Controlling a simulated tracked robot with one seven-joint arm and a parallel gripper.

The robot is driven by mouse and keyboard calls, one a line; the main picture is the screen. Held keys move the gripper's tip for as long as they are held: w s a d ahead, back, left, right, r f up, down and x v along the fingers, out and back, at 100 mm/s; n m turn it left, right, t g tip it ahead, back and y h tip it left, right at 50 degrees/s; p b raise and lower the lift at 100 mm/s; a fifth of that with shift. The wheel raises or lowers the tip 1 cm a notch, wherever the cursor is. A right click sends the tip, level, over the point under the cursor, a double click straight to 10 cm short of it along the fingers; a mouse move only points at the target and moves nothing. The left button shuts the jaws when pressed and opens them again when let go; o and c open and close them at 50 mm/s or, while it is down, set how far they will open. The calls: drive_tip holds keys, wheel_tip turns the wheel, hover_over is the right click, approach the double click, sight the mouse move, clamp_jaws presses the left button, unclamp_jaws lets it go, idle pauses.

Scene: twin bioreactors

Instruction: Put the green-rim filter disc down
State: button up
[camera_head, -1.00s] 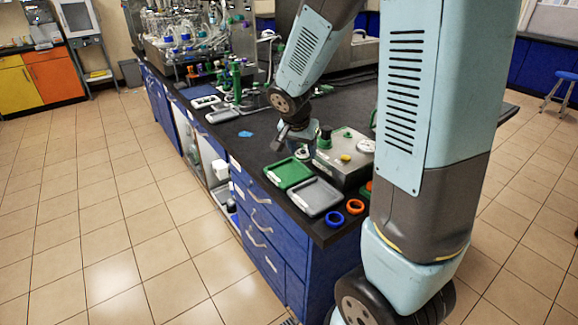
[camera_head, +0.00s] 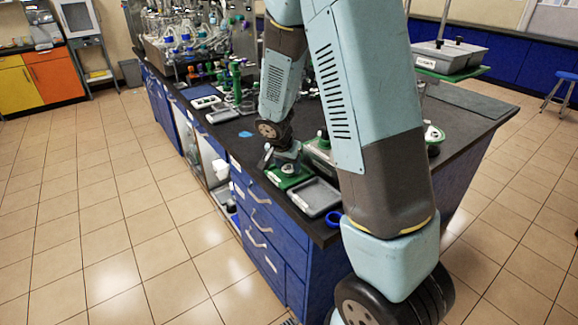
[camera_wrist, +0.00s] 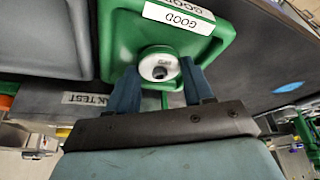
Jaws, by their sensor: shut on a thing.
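My gripper (camera_wrist: 159,68) is shut on a small round filter disc (camera_wrist: 158,63) with a white face and a darker centre. In the head view my gripper (camera_head: 287,164) is low over the green tray (camera_head: 291,184) at the bench's front edge.
A grey tray (camera_head: 312,197) lies right beside the green one, and shows at left in the wrist view (camera_wrist: 40,35). A LEAK TEST label (camera_wrist: 86,98) is near it. A blue ring (camera_head: 333,219) lies at the bench corner. My arm hides part of the bench.

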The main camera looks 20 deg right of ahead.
drive_tip(key=shift+f, duration=0.25)
drive_tip(key=o, duration=0.7)
drive_tip(key=shift+f, duration=0.1)
drive_tip(key=v, duration=1.2)
drive_tip(key=shift+s+d+r+n+t+y, duration=0.5)
drive_tip(key=shift+s+r+n, duration=0.9)
drive_tip(key=shift+s+r, duration=2.1)
drive_tip(key=shift+s+d+r+n+t+y, duration=0.45)
drive_tip(key=shift+s+r+n, duration=1.35)
drive_tip(key=shift+s, duration=2.95)
drive_tip(key=shift+s+d+r+n+t+y, duration=0.25)
drive_tip(key=shift+s+d+r+n+y, duration=0.5)
drive_tip(key=shift+s+r, duration=2.95)
